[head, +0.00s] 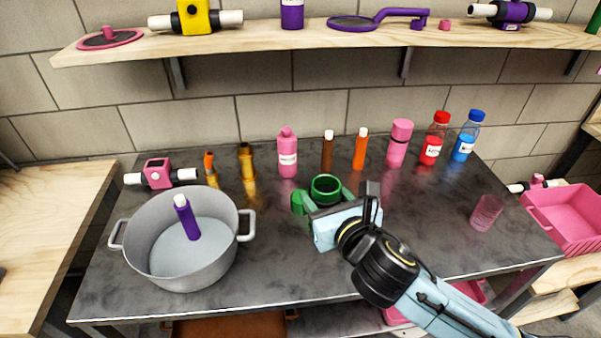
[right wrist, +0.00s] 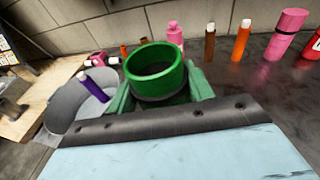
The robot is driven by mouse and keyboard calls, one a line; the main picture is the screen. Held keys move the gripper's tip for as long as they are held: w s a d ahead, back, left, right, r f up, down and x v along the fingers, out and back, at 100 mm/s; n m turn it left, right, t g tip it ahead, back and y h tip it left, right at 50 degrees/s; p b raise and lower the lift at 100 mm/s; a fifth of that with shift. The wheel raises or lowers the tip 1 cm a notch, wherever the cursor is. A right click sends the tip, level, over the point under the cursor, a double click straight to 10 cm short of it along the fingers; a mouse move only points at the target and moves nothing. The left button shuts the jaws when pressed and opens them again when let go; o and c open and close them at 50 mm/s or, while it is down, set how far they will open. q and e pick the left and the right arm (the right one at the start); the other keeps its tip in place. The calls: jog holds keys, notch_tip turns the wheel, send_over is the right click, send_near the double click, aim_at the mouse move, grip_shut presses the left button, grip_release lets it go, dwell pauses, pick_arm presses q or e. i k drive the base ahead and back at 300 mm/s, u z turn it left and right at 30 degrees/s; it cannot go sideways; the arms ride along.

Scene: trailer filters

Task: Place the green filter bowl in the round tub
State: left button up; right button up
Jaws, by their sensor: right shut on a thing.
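The green filter bowl (head: 326,187) is in the middle of the dark table in the head view. My right gripper (head: 333,203) is shut on it, with the fingers on its sides. In the right wrist view the green filter bowl (right wrist: 155,72) is upright, with its round opening facing up, between the fingers. I cannot tell whether it touches the table. The round tub (head: 163,268) is a grey pot with two handles at the table's left; it also shows in the right wrist view (right wrist: 62,105). A purple bottle with a white cap (head: 187,216) stands in it. My left gripper is not in view.
Several bottles and tubes line the back, including a pink bottle (head: 287,155) and an orange tube (head: 360,150). A pink valve (head: 158,174) lies behind the tub. A pink cup (head: 486,213) stands at right. A wooden shelf (head: 250,42) hangs above. Bare table separates bowl and tub.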

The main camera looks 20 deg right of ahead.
aim_at(178, 268)
jog(key=k, duration=1.25)
jog(key=z, duration=0.55)
jog(key=i, duration=0.5)
jog(key=z, duration=0.6)
jog(key=i, duration=0.8)
jog(key=u, duration=0.75)
jog(key=i, duration=0.4)
jog(key=u, duration=0.5)
